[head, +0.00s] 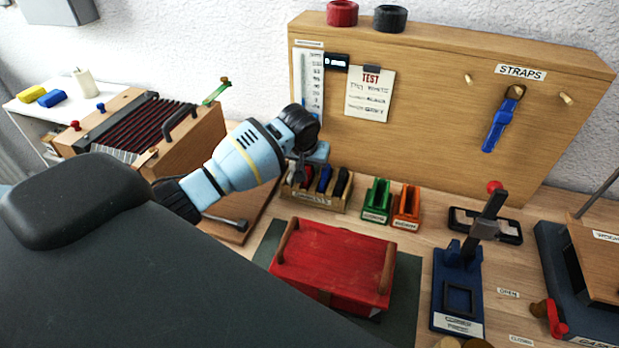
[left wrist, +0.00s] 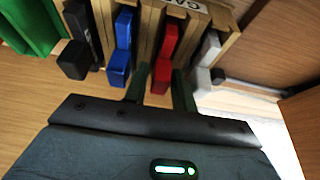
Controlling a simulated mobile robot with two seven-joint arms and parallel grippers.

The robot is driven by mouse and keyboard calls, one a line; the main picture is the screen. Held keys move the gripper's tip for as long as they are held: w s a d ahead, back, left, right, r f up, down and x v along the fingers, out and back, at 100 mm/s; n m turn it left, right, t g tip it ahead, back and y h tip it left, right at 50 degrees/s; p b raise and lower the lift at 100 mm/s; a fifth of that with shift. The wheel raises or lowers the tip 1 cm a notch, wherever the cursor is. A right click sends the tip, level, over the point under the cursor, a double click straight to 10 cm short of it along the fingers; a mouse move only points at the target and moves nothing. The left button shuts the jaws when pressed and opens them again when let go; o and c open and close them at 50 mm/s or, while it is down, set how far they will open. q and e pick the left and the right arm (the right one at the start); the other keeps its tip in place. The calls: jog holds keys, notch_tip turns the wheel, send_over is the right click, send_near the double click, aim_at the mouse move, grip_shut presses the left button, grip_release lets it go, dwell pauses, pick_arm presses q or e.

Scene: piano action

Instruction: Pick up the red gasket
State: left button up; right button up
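The red gasket (left wrist: 163,62) stands in a slot of the wooden rack (left wrist: 228,35) in the left wrist view. In the head view the red gasket (head: 307,177) shows at the left part of the rack (head: 322,201), partly hidden by my left gripper. My left gripper (left wrist: 160,88) is open, with one finger on each side of the red gasket's near end. I cannot tell whether the fingers touch it. In the head view my left gripper (head: 299,168) is just above the rack's left end. My right gripper is not in view.
Blue (left wrist: 122,45), black (left wrist: 78,45) and white (left wrist: 208,55) gaskets stand in the same rack, close beside the fingers. Green (head: 377,200) and orange (head: 406,207) holders are to its right. A red box (head: 335,262) is in front. A wooden board (head: 430,110) rises behind.

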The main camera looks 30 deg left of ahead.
pick_arm(q)
grip_shut()
notch_tip(320, 180, up, 10)
dwell(0.6)
